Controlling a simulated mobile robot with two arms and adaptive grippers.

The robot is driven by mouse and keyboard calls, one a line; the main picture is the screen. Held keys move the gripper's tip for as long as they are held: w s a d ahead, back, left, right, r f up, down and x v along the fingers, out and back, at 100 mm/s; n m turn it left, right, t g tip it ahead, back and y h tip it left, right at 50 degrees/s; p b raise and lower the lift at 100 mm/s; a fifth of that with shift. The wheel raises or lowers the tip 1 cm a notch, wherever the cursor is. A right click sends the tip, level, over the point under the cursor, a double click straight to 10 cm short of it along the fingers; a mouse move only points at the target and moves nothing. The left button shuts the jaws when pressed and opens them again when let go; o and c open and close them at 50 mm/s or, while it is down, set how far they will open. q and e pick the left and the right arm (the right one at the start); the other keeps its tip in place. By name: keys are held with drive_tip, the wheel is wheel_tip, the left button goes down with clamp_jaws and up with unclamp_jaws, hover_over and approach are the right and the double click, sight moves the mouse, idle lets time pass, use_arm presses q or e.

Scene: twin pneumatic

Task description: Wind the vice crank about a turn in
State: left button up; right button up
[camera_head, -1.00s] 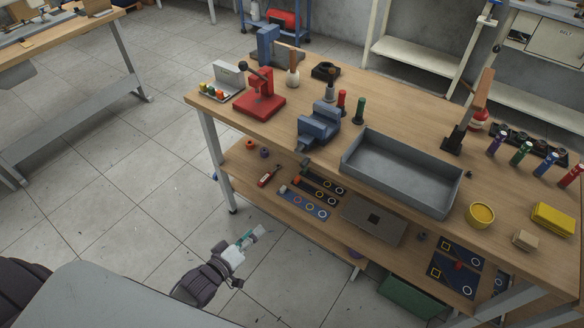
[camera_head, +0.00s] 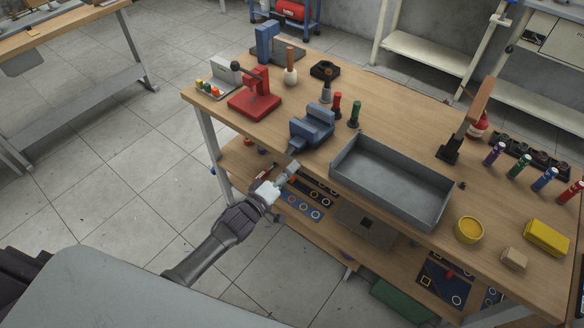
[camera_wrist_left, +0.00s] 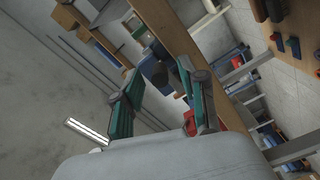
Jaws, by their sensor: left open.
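The blue-grey vice (camera_head: 312,126) is mounted at the front edge of the wooden workbench. Its crank side faces the near edge, and the crank itself is too small to make out clearly. My left gripper (camera_head: 286,174) is just in front of and below the vice, off the bench edge, with a visible gap between them. In the left wrist view its two green-padded fingers (camera_wrist_left: 160,82) are spread apart with nothing held between them. My right gripper is not in view.
A grey tray (camera_head: 391,188) stands right of the vice. A red press (camera_head: 255,100) stands to its left; red and green-handled tools (camera_head: 354,115) stand behind it. The lower shelf (camera_head: 240,165) juts out near my left gripper. Floor in front is clear.

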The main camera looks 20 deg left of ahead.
use_arm(q)
drive_tip(key=shift+w+d, duration=0.2)
drive_tip(key=shift+w, duration=0.35)
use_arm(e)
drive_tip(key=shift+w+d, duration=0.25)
use_arm(q)
clamp_jaws()
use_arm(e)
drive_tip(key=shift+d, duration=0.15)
use_arm(q)
drive_tip(key=shift+f, duration=0.1)
